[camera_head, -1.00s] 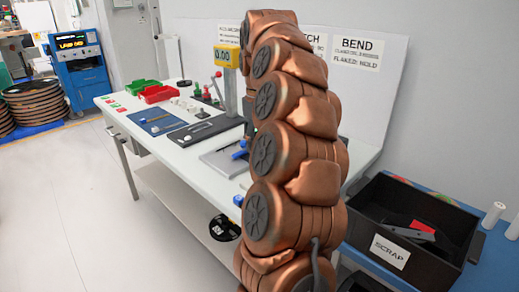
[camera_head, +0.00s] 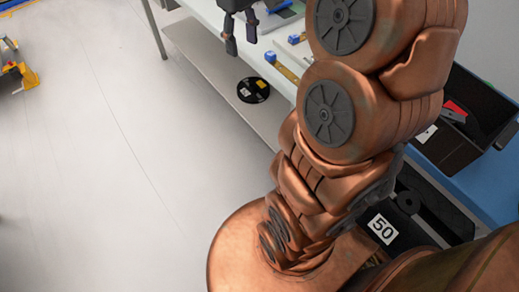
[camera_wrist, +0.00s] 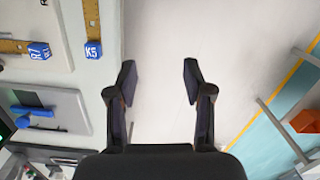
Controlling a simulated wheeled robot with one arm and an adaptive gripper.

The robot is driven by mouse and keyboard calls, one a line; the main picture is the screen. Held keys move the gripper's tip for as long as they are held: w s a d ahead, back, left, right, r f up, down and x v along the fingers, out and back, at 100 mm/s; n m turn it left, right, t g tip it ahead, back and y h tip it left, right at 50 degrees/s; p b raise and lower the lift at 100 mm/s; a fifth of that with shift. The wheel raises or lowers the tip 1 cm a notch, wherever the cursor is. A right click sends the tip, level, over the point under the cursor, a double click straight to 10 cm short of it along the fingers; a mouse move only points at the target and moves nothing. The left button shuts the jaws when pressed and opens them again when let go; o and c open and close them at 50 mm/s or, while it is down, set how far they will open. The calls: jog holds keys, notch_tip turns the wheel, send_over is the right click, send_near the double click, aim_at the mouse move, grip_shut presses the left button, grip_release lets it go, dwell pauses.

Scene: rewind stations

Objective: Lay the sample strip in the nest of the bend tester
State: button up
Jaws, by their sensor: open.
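My gripper (camera_head: 241,46) is open and empty, with its fingers pointing down just off the table's front edge. In the wrist view my gripper (camera_wrist: 158,80) has bare floor between its fingertips. A yellow-brown strip with a blue K5 block (camera_wrist: 92,22) lies near the table edge, up and left of the fingers. A second such strip (camera_wrist: 14,46) with a blue block lies farther in. In the head view a strip (camera_head: 286,73) shows beside a blue block. A grey plate with a blue handle (camera_wrist: 38,111) lies on the table; I cannot tell whether it is the bend tester.
A black bin (camera_head: 455,140) with a red piece stands at right, near a dark box labelled 50 (camera_head: 382,228). A yellow object (camera_head: 22,75) stands at far left. The floor between is clear.

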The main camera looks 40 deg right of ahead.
jog(key=s+a+f+m+g, duration=0.1)
jog(key=s+a+f, duration=0.5)
jog(key=s, duration=0.5)
jog(key=s+a+f+g, duration=0.1)
jog(key=s+a+f, duration=0.5)
jog(key=s, duration=0.5)
jog(key=shift+a+f+m, duration=0.35)
jog(key=shift+a+m, duration=0.05)
